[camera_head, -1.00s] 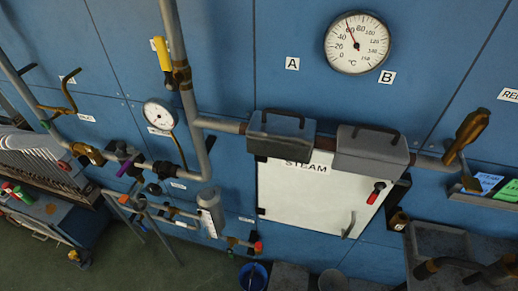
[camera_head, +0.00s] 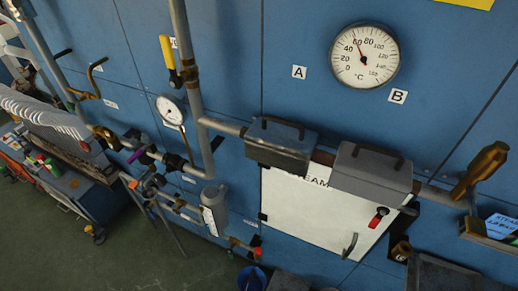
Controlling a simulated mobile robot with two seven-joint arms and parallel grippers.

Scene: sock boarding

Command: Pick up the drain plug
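I cannot make out a drain plug for certain in the head view. A dark fitting with a brass-coloured ring (camera_head: 400,251) sticks out low on the wall, right of the white STEAM panel (camera_head: 310,208); I cannot tell whether it is a plug. Small red and green items lie on the workbench (camera_head: 72,188) at the left, too small to identify. Neither of my grippers is in view.
Grey pipes (camera_head: 182,60) with valves and small gauges run along the blue wall. Two grey boxes with handles (camera_head: 281,145) cover the pipe above the panel. A blue bucket (camera_head: 252,279) stands below. Green floor (camera_head: 130,268) is open at lower left.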

